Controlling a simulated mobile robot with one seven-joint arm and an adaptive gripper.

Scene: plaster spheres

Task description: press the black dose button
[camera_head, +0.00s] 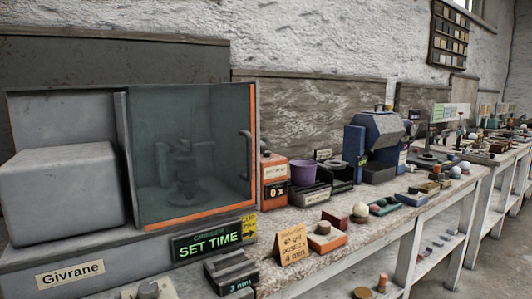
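I cannot tell for certain which part is the black dose button. An orange and grey unit (273,183) with a small display stands right of the glass-fronted cabinet, with a small dark knob (266,154) on top. A purple cup (303,172) stands beside it, over a black base (309,194). A dark box (231,273) with a green "3 min" display and a raised dark top lies at the front edge. My gripper is not in view.
The Givrane cabinet (190,150), its orange-edged glass front shut, fills the left, above a "SET TIME" display (207,239). An orange card (291,245) stands on the bench (340,263). A blue and grey machine (377,138) stands behind. Floor (495,265) is clear at right.

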